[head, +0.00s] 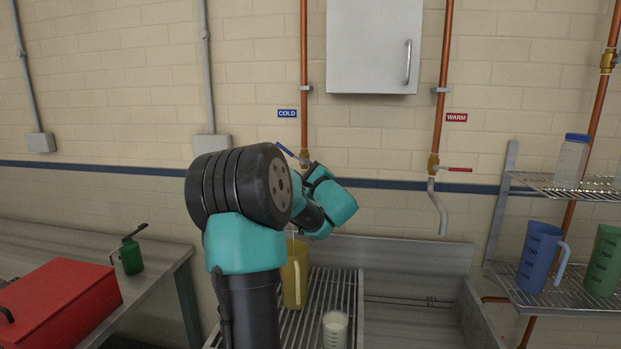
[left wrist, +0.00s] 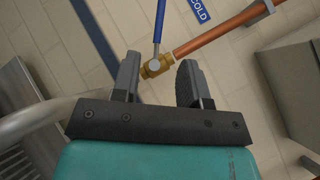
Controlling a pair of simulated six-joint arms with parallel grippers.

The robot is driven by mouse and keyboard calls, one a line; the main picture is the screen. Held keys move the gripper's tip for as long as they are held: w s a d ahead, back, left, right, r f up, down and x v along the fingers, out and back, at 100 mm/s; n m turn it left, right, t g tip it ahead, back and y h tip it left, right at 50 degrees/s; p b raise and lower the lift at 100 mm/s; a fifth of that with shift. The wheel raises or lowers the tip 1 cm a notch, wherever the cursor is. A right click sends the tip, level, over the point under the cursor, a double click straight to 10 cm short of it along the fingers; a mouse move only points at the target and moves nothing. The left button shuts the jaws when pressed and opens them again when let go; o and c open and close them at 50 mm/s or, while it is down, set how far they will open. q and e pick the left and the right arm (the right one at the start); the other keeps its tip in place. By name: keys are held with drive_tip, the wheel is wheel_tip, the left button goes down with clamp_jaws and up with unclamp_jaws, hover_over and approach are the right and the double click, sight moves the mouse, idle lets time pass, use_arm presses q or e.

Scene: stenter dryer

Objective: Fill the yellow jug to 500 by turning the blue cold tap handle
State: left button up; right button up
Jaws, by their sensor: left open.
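The blue cold tap handle (head: 287,151) slants up and left from the brass valve on the cold pipe, beside the COLD sign. In the left wrist view the blue handle (left wrist: 159,20) rises from the brass valve (left wrist: 157,66). My left gripper (left wrist: 159,66) is open, its fingers apart on either side of the valve in that view; contact cannot be told. The yellow jug (head: 295,275) stands upright on the slatted rack below, partly hidden by my left arm. Its water level and marks cannot be read. The cold spout is hidden in the head view. My right gripper is out of view.
A red warm tap handle (head: 458,169) is to the right. A clear beaker (head: 335,329) stands on the rack's front. A blue jug (head: 538,257) and green jug (head: 606,260) are on the right shelf. A red box (head: 65,305) is on the left bench.

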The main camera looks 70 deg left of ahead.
use_arm(q)
drive_tip(key=v, duration=0.4)
drive_tip(key=shift+d, duration=0.1)
